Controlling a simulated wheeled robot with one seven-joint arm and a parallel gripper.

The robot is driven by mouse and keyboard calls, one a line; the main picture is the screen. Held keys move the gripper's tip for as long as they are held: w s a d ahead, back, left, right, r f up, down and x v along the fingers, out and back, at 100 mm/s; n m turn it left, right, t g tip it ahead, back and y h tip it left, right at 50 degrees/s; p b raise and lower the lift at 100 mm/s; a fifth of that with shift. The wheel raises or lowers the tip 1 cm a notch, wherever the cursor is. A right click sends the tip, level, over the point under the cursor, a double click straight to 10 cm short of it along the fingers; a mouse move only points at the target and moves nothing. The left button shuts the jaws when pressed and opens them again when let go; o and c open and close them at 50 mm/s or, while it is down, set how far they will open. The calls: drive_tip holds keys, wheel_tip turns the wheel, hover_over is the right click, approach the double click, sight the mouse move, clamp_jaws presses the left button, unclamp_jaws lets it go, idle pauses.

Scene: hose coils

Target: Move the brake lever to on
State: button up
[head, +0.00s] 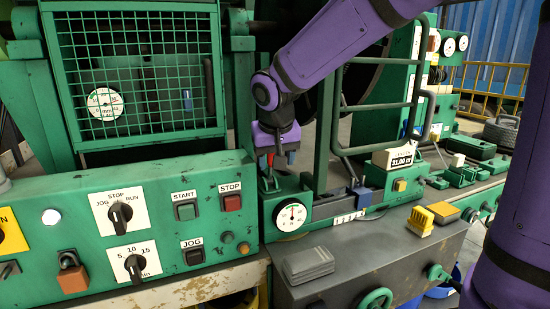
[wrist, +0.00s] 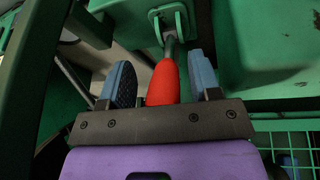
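The brake lever, with a red handle on a metal rod, shows in the wrist view (wrist: 163,84), its rod running to a green pivot bracket (wrist: 171,24). In the head view a little of the red handle (head: 271,160) shows below my gripper (head: 278,158), above the green housing with a round gauge. In the wrist view my gripper (wrist: 162,84) is open. Its two blue finger pads stand on either side of the red handle, with a gap on each side. The lower end of the handle is hidden behind the gripper's dark bar. No on or off marking of the lever is readable.
A green mesh guard (head: 140,75) stands left of my gripper, and a green tube frame (head: 385,100) stands close on its right. The control panel (head: 75,225) with knobs and buttons is in front left. A yellow block (head: 420,220) and grey plates (head: 308,263) lie on the bench.

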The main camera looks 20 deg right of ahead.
drive_tip(key=shift+r, duration=0.1)
drive_tip(key=v, duration=1)
drive_tip(key=shift+r, duration=0.35)
